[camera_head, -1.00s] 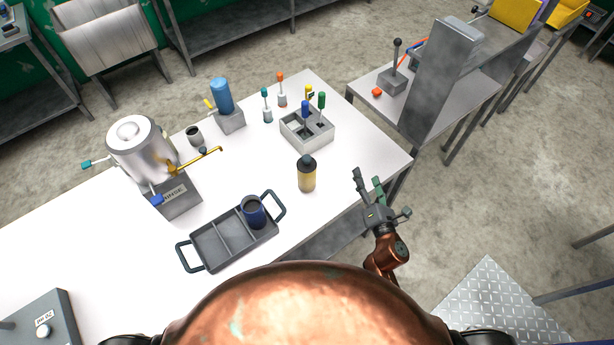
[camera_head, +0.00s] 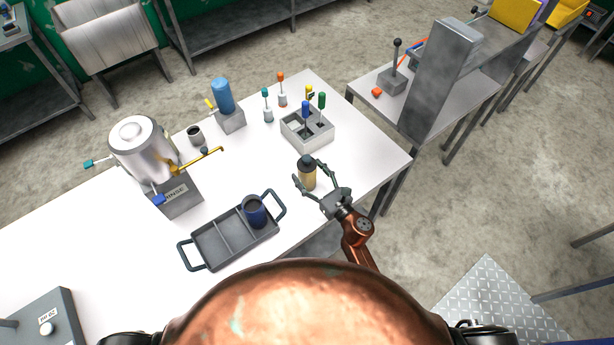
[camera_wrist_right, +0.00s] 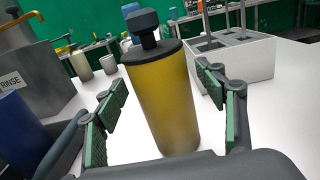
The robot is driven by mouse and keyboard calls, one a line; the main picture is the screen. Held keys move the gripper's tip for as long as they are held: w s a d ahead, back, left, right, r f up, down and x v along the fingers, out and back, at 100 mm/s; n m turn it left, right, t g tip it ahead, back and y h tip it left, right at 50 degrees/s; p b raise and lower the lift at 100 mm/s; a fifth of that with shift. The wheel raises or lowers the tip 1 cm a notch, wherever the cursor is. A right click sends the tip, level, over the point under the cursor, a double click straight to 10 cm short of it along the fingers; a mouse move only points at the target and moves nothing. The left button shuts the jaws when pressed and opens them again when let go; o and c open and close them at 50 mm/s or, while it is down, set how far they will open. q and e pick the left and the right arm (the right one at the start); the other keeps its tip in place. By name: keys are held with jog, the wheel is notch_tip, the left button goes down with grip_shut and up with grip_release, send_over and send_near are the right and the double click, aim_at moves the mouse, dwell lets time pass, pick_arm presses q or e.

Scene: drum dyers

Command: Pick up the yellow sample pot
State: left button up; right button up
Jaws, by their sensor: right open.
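The yellow sample pot (camera_head: 307,176) stands upright on the white table, with a dark grey cap on top. In the right wrist view the pot (camera_wrist_right: 162,105) is large and close, between the green-padded fingers. My right gripper (camera_head: 311,182) is open, with one finger on each side of the pot. In the right wrist view a gap shows between the pot and each finger pad of the gripper (camera_wrist_right: 160,100). My left gripper is not in view.
A grey tray (camera_head: 203,248) holding a blue pot (camera_head: 254,211) lies to the left. A grey compartment box (camera_head: 309,141) with coloured-handled tools stands behind the pot. The steel RINSE tank (camera_head: 139,150) is farther left. The table's right edge is close by.

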jog(key=shift+w+a, duration=0.4)
jog(key=shift+w, duration=0.2)
jog(key=shift+c, duration=0.4)
jog(key=c, duration=1.3)
jog(key=shift+r, duration=0.1)
jog(key=shift+c, duration=0.2)
jog(key=shift+r, duration=0.9)
jog(key=s+d+r+p, duration=0.4)
jog(key=s+r+p, duration=0.1)
jog(key=s+r, duration=0.6)
jog(key=s, duration=0.2)
jog(key=shift+s+p, duration=0.3)
jog(key=shift+p, duration=0.1)
